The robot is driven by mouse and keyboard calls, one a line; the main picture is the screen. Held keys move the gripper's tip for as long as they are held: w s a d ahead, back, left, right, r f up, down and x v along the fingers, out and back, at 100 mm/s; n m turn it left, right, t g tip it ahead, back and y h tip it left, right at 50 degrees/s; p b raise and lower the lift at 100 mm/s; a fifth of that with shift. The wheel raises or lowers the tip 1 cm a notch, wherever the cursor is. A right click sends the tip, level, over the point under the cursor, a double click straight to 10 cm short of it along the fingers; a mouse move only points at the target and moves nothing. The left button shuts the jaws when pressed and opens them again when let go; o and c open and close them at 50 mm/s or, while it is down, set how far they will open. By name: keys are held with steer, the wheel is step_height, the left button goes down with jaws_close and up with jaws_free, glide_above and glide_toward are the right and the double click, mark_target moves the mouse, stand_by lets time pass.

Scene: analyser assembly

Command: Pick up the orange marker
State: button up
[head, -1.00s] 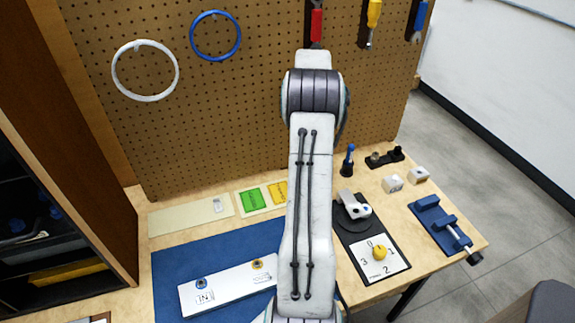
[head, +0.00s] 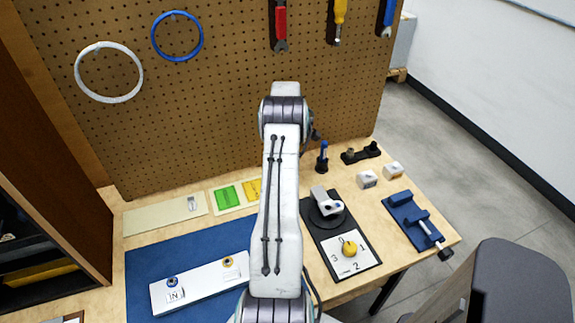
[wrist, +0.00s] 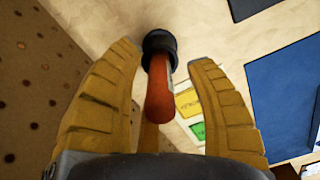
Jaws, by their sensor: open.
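The orange marker (wrist: 160,90) shows in the wrist view as a red-orange rounded shaft with its far end in a black round collar (wrist: 159,42). It lies between the two yellow fingers of my gripper (wrist: 165,55). The fingers are apart on either side of it, and I see no clear contact. A third yellow finger part shows partly behind the marker. In the head view my arm covers the middle of the bench, and neither the marker nor my gripper can be made out there.
A pegboard (head: 200,110) rises behind the bench and is close on the left in the wrist view. Green (head: 229,195) and yellow cards lie nearby. A blue mat (head: 150,262), a white IN plate (head: 195,290), a dial card (head: 345,265) and a blue vise (head: 412,218) surround the arm.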

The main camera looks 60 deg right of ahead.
steer(key=shift+f, duration=1.15)
steer(key=shift+c, duration=0.2)
jaws_close()
